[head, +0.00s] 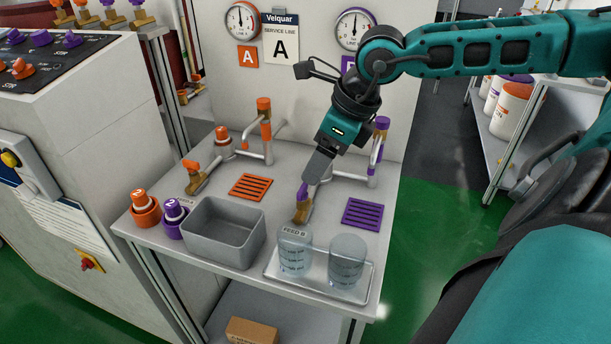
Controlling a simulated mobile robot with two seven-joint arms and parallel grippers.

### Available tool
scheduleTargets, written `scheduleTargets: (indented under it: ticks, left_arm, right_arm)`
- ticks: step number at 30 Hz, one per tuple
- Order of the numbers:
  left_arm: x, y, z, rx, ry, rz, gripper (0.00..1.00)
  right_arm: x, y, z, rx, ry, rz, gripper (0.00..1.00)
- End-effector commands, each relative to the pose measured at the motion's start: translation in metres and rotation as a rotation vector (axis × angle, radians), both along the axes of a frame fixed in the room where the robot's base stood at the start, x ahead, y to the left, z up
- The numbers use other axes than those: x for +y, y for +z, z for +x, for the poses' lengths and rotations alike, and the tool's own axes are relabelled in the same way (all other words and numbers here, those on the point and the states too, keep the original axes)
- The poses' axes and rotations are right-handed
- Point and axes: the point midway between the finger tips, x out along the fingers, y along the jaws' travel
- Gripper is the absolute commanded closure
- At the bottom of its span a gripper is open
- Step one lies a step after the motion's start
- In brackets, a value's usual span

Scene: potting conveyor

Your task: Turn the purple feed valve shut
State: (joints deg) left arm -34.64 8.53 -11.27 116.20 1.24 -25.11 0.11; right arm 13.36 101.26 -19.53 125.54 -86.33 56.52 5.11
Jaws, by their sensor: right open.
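The purple feed valve (303,192) has a purple handle on a brass body and sits on the bench by the "FEED B" label (295,233). Its pipe runs back toward the purple-topped tap (376,150). My right gripper (311,180) reaches down from above, open, with its fingertips at the top of the purple handle. The grey fingers hide part of the valve and pipe, and I cannot tell whether they touch the handle. My left gripper is not in view.
Two clear beakers (346,262) stand on a tray (322,292) just in front of the valve. A grey bin (223,232) is to the left. An orange valve (193,172) and orange tap (264,130) stand further left. A purple grate (362,214) lies to the right.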

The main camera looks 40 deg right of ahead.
Motion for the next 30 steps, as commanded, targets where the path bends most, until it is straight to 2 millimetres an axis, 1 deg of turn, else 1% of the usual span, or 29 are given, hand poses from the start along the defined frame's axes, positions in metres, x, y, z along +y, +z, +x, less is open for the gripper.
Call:
scheduleTargets:
  ticks: [1,6,16,21,30]
  left_arm:
    - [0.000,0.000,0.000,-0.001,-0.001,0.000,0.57]
    - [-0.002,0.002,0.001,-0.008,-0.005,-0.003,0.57]
    - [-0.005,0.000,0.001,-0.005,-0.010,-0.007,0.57]
    - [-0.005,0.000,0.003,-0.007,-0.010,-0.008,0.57]
    - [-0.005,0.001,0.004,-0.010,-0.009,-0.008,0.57]
  right_arm:
    - [0.003,-0.007,0.002,0.000,0.001,0.007,0.31]
    - [0.006,-0.025,0.010,-0.001,-0.001,0.006,0.31]
    - [0.011,-0.057,0.022,-0.001,-0.001,0.004,0.31]
    - [0.012,-0.066,0.025,-0.002,-0.001,0.001,0.31]
    - [0.013,-0.068,0.025,-0.002,-0.001,-0.001,0.31]
